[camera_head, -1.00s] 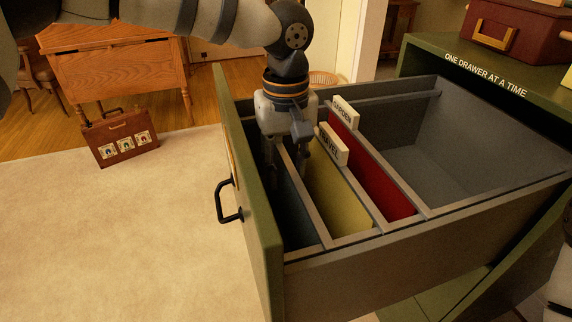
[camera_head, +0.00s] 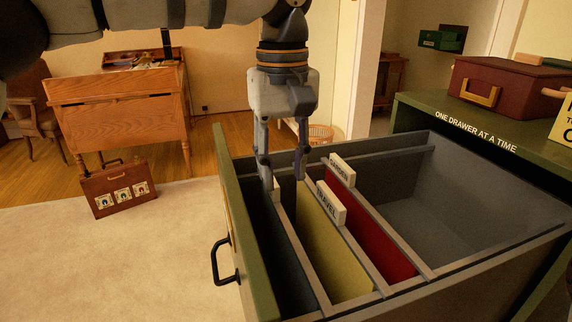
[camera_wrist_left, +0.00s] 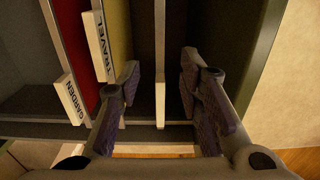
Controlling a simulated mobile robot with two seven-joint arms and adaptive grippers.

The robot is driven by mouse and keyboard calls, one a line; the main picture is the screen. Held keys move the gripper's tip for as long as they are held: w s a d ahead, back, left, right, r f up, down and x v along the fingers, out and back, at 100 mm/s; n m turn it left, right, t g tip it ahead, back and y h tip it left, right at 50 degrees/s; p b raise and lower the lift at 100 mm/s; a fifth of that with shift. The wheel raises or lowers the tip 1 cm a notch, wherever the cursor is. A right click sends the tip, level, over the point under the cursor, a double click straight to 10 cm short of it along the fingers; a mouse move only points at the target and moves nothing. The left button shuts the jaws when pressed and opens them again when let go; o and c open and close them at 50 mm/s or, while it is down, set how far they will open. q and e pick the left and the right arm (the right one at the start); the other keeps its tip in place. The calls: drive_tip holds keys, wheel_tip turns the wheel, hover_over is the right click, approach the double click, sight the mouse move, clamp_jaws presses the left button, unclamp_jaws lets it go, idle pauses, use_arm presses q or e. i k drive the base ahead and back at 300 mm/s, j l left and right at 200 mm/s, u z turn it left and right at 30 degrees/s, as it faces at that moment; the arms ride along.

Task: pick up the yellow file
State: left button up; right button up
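The yellow file (camera_head: 335,250) stands upright in a slot of the open green drawer (camera_head: 234,200), with a white TRAVEL tab (camera_head: 331,203) at its far end. In the left wrist view the yellow file (camera_wrist_left: 118,32) is left of centre. My left gripper (camera_head: 284,182) points down over the drawer's far end, left of the tab. It is open and empty. In the wrist view its fingers (camera_wrist_left: 159,84) are spread either side of a divider (camera_wrist_left: 160,60), the left finger close beside the yellow file. My right gripper is not in view.
A red file (camera_head: 385,240) with a GARDEN tab (camera_head: 342,170) stands right of the yellow one. A dark slot (camera_head: 280,255) lies to its left. The drawer's right compartment (camera_head: 460,195) looks empty. A red case (camera_head: 510,88) sits on the cabinet top.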

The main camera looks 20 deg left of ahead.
sight(342, 268)
drive_tip(key=k+l, duration=1.25)
